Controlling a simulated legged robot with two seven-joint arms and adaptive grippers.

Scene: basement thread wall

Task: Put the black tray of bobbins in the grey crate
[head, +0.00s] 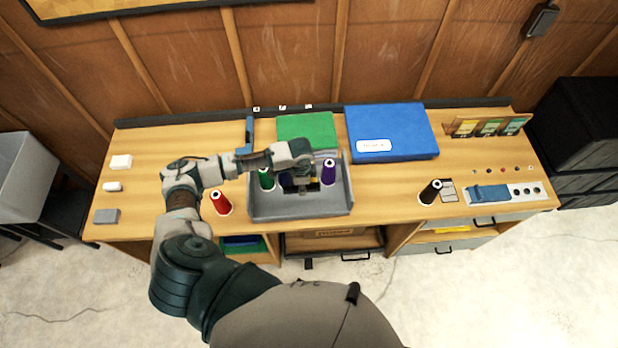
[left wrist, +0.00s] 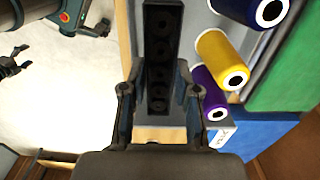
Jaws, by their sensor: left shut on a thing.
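The black tray of bobbins (left wrist: 160,45) is a narrow black strip with a row of round dark bobbins in the left wrist view. My left gripper (left wrist: 160,95) is shut on it, one finger on each side. In the head view my left gripper (head: 300,183) is over a grey open-topped holder (head: 300,207) of thread spools in the middle of the bench, and it mostly hides the black tray. A grey crate (head: 38,160) stands at the far left edge, beside the bench, partly cut off.
Green (head: 266,178) and purple (head: 328,172) spools stand close around my gripper; a yellow spool (left wrist: 220,58) shows at the wrist. A red spool (head: 221,203) stands left of the holder, a black one (head: 430,192) right. A blue box (head: 400,125) lies behind.

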